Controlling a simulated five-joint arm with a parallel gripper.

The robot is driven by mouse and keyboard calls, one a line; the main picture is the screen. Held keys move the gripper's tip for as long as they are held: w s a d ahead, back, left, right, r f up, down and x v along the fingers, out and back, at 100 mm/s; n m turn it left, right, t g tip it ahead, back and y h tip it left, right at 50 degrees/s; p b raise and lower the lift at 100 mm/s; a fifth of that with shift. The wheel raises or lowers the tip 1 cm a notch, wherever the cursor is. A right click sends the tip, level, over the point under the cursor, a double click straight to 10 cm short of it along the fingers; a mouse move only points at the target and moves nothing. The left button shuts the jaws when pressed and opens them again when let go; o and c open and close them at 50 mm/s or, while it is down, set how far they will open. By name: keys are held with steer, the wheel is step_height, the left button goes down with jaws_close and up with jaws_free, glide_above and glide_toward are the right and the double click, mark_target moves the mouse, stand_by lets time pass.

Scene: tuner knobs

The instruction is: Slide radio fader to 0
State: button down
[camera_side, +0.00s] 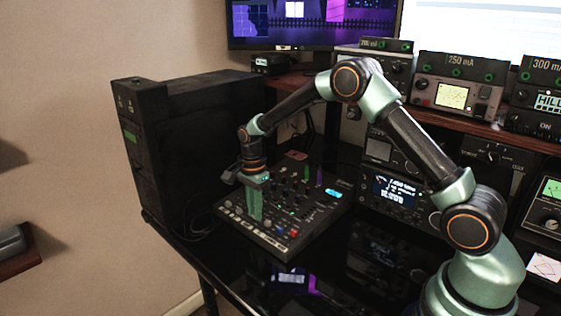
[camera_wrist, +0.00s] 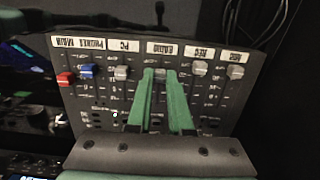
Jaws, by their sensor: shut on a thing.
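The mixer (camera_side: 318,222) lies flat on the black desk in the side view. In the wrist view its labels appear upside down, and the RADIO label (camera_wrist: 165,49) is near the middle of the row. The grey radio fader cap (camera_wrist: 160,73) sits just below that label, between my fingertips. My gripper (camera_wrist: 160,76) is shut on this cap, with one green finger on each side; the fingers hide part of the slot. In the side view my gripper (camera_side: 255,216) points down onto the mixer's front-left part, where the cap is hidden.
Beside the radio fader are the grey PC fader (camera_wrist: 122,72) and the grey REC fader (camera_wrist: 200,68). A blue fader (camera_wrist: 87,71) and a red fader (camera_wrist: 65,78) are farther left. A black computer case (camera_side: 190,140) stands left of the mixer. Radio equipment (camera_side: 400,190) stands to the right.

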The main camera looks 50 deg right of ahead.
mark_target(263, 213)
steer(key=shift+d+r, duration=0.15)
steer(key=shift+d, duration=0.6)
steer(key=shift+d+r, duration=0.1)
steer(key=shift+d, duration=0.65)
steer(key=c, duration=0.8)
jaws_free()
step_height(263, 213, up, 12)
